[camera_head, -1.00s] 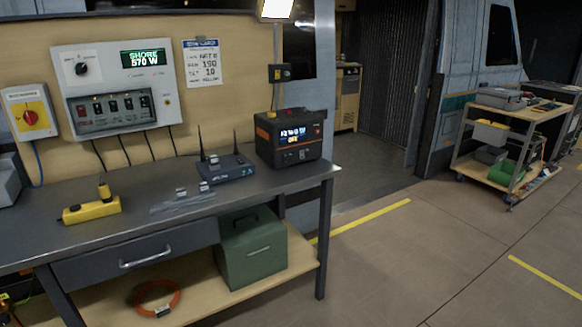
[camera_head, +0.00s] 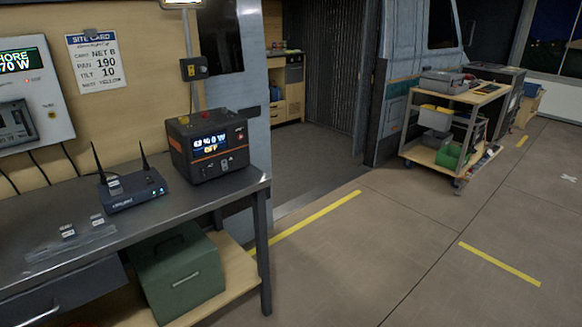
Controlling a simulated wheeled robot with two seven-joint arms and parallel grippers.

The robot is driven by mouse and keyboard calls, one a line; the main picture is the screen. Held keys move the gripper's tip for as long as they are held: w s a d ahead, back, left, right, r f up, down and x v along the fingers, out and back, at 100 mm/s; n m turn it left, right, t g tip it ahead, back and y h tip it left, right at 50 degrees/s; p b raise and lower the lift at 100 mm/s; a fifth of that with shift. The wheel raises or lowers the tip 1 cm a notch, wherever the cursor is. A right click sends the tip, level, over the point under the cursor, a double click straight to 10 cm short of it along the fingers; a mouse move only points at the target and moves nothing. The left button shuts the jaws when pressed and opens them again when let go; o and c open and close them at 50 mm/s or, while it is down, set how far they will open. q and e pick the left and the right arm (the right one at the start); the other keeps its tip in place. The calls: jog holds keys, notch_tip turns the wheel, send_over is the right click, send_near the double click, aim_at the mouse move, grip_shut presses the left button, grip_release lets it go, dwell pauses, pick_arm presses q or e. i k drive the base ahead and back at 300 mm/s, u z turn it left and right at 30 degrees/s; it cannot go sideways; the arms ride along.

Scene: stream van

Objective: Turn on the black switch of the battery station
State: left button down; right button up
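The battery station (camera_head: 208,148) is a black box with orange trim. It stands upright at the right end of the grey workbench (camera_head: 160,215). Its lit screen (camera_head: 210,144) shows a watt figure and the word OFF in orange. Small controls (camera_head: 224,162) sit on the front below the screen, too small to tell which is the black switch. A red knob and a yellow one are on its top. Neither of my grippers is in view.
A blue router (camera_head: 133,188) with two antennas stands left of the station. A green metal box (camera_head: 177,272) is on the lower shelf. Open floor (camera_head: 370,250) lies right of the bench. A loaded cart (camera_head: 455,120) stands farther back.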

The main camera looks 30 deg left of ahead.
aim_at(202, 170)
jog(key=z, duration=0.2)
jog(key=i, duration=1.05)
jog(key=u, duration=0.9)
jog(key=i, duration=0.6)
jog(key=u, duration=0.55)
